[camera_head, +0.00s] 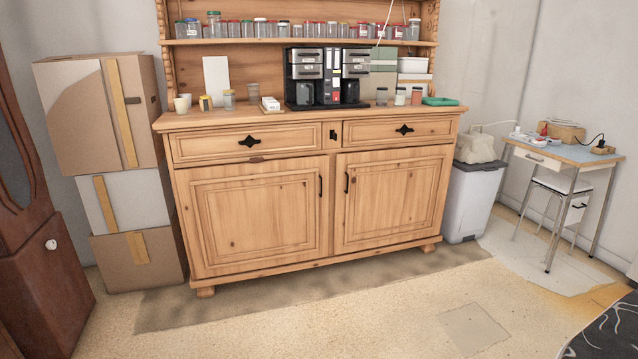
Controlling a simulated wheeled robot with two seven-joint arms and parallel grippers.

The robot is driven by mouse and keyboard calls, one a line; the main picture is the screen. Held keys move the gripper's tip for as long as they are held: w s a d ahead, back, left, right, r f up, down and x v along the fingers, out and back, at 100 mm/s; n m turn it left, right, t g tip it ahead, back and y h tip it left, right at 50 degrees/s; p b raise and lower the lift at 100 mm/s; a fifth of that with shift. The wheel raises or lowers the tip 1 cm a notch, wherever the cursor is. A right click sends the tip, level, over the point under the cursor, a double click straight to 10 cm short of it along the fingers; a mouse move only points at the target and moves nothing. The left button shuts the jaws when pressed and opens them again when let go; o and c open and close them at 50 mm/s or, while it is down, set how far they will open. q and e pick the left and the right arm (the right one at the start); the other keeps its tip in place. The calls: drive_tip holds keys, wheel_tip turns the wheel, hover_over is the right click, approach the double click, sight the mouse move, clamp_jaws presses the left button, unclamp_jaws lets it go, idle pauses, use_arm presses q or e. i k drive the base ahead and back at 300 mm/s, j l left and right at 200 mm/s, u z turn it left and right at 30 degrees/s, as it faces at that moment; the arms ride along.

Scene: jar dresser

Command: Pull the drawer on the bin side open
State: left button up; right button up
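A wooden dresser (330,255) stands against the wall ahead. Its right drawer (375,131), on the side of the bin, is shut flush and has a dark handle (404,129) at its middle. Its left drawer (225,146) is also shut and has a dark handle (249,142). A grey bin (468,203) with a dark lid stands just right of the dresser, with a pale bag on top. Neither of my grippers shows in the head view.
A coffee machine (326,78) and several jars stand on the dresser top, with more jars on the shelf above. Stacked cardboard boxes (95,115) stand at left, beside a dark wooden cabinet (35,240). A small table (566,155) and stool are at right. The floor in front is clear.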

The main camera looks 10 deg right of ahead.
sight(365, 132)
drive_tip(key=i+z, duration=0.15)
drive_tip(key=i, duration=0.35)
drive_tip(key=i+l+z, duration=0.2)
drive_tip(key=i, duration=0.3)
drive_tip(key=i+j+z, duration=0.15)
drive_tip(key=i, duration=0.35)
drive_tip(key=i+j+z, duration=0.2)
drive_tip(key=i, duration=0.3)
drive_tip(key=i+j+z, duration=0.15)
drive_tip(key=i, duration=0.35)
